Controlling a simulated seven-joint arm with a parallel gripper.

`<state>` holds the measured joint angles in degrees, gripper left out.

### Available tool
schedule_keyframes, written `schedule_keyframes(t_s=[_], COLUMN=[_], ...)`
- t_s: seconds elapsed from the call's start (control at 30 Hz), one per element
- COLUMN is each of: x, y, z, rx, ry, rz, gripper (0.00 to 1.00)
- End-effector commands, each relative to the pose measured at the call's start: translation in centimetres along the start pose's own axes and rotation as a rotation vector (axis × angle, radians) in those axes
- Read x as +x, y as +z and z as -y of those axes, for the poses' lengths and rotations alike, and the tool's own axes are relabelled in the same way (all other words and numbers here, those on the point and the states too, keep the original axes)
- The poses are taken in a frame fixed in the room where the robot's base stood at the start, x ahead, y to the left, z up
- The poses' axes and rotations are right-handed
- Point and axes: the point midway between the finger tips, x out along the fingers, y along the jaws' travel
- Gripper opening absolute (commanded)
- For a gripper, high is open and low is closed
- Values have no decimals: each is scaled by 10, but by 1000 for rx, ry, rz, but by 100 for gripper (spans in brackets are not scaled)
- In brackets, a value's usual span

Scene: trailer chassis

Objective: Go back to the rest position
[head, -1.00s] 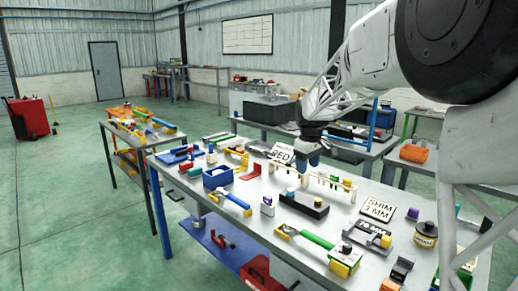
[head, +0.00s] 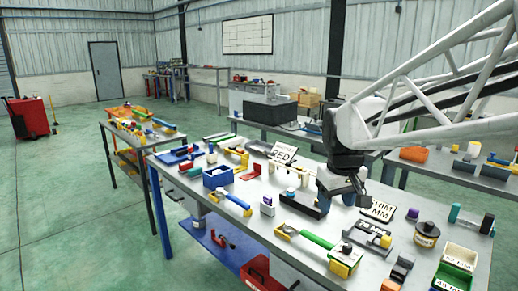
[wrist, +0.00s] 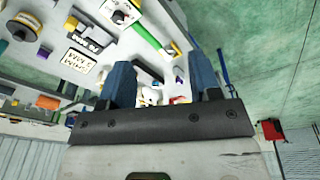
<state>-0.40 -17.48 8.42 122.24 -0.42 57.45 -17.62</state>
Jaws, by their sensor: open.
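My gripper (head: 343,197) hangs above the right part of the workbench in the head view, over the area between the black block and the shim sign. In the wrist view my gripper (wrist: 165,85) shows two blue fingers spread apart with nothing held between them. The grey workbench top (head: 253,222) lies below it, covered with tools and parts. The gripper hides part of the black block (head: 303,204) and of the row of holders behind it. I cannot tell the exact height above the bench.
A shim sign (head: 378,209), a yellow-and-black round tin (head: 427,234) and a green-handled tool (head: 317,239) lie close by. A second bench (head: 455,172) is behind.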

Motion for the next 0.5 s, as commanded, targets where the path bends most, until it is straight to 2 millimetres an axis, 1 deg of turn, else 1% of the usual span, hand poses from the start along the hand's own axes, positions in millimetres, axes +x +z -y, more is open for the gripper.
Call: schedule_keyframes(t_s=[0.03, 0.1, 0.37, 0.5], x=[-1, -2, 4, 11], y=[14, 33, 102, 138], z=[4, 9, 30, 40], rx=[17, 46, 150, 207], ry=[2, 4, 10, 13], rz=[-5, -11, -31, -43], gripper=[57, 57, 57, 57])
